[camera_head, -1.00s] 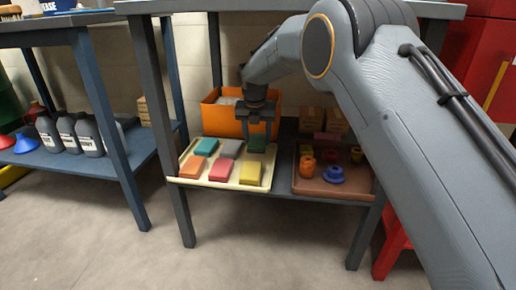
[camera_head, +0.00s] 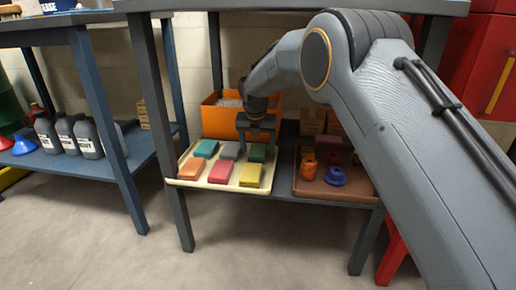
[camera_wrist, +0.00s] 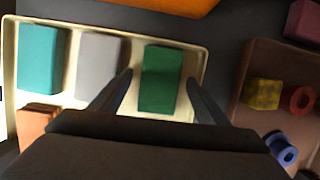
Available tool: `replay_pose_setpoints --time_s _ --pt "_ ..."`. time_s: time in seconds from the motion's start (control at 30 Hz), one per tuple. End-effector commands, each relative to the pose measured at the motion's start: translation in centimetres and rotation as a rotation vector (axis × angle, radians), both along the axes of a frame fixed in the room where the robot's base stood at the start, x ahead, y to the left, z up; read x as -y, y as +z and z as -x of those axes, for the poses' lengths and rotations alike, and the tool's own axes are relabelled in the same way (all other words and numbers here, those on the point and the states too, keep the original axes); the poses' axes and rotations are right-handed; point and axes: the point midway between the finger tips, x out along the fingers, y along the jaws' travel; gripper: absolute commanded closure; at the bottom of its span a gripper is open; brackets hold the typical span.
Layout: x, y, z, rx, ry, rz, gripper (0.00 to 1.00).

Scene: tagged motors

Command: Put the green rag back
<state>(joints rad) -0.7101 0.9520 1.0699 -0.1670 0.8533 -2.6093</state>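The green rag (camera_head: 257,153) is a folded block at the back right of the cream tray (camera_head: 222,186) on the lower shelf. It also shows in the wrist view (camera_wrist: 161,78), lying flat in the tray beside the grey rag (camera_wrist: 100,65). My gripper (camera_head: 257,142) is open over the green rag. In the wrist view its fingers (camera_wrist: 160,88) show on the left and right of the rag, with gaps between. I cannot tell how far the fingertips are above the tray.
The tray also holds teal (camera_head: 206,148), orange (camera_head: 192,168), red (camera_head: 220,171) and yellow (camera_head: 250,175) blocks. An orange bin (camera_head: 218,122) stands behind. A brown tray (camera_head: 335,192) with rings is on the right. The tabletop (camera_head: 290,5) is overhead.

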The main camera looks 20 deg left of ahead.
Motion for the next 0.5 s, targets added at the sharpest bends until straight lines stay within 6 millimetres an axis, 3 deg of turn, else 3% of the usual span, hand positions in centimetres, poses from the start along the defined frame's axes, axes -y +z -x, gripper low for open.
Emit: replay_pose_setpoints --time_s 0.43,0.5 --pt "0.0 -0.4 -0.1 0.0 0.0 0.0 0.31" --pt "0.1 1.7 0.5 0.001 0.0 0.0 0.31"
